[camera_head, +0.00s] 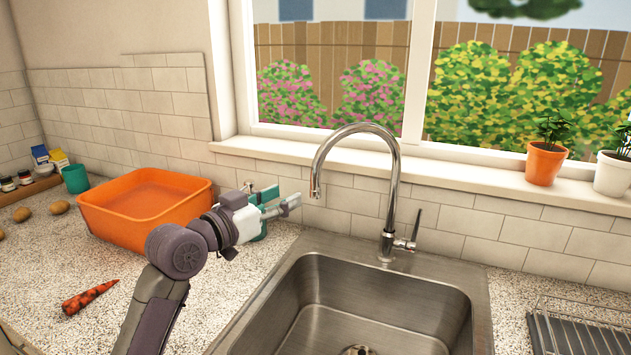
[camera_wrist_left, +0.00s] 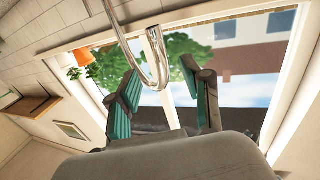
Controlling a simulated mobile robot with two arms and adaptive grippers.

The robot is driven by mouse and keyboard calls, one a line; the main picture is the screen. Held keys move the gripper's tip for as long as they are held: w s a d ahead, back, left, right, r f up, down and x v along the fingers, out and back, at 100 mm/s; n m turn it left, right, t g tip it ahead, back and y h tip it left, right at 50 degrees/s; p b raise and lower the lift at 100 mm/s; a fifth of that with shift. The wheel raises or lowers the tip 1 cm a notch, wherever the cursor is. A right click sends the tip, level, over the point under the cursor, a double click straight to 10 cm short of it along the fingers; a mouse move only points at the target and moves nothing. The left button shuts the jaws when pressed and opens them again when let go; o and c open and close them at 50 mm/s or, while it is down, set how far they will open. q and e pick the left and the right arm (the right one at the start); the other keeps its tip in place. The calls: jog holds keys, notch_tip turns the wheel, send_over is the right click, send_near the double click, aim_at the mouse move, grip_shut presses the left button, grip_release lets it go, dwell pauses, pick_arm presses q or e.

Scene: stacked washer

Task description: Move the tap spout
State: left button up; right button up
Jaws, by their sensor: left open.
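The tap (camera_head: 391,180) is a chrome gooseneck behind the sink. In the left wrist view the curved spout (camera_wrist_left: 134,62) shows ahead, between and beyond the two green-padded fingers of the left gripper (camera_wrist_left: 160,80). I see no contact with it. My right gripper is not in view.
The steel sink (camera_head: 290,300) lies below the tap. A tap lever (camera_head: 414,228) stands at its right side. An orange tub (camera_head: 140,215) sits behind my left arm, and a carrot (camera_head: 88,297) lies on the counter. A dish rack (camera_head: 580,335) is at the right.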

aim_at(311, 184)
pick_arm(q)
jog(key=p+x, duration=0.1)
jog(key=x, duration=0.9)
jog(key=shift+w+d, duration=0.15)
grip_shut()
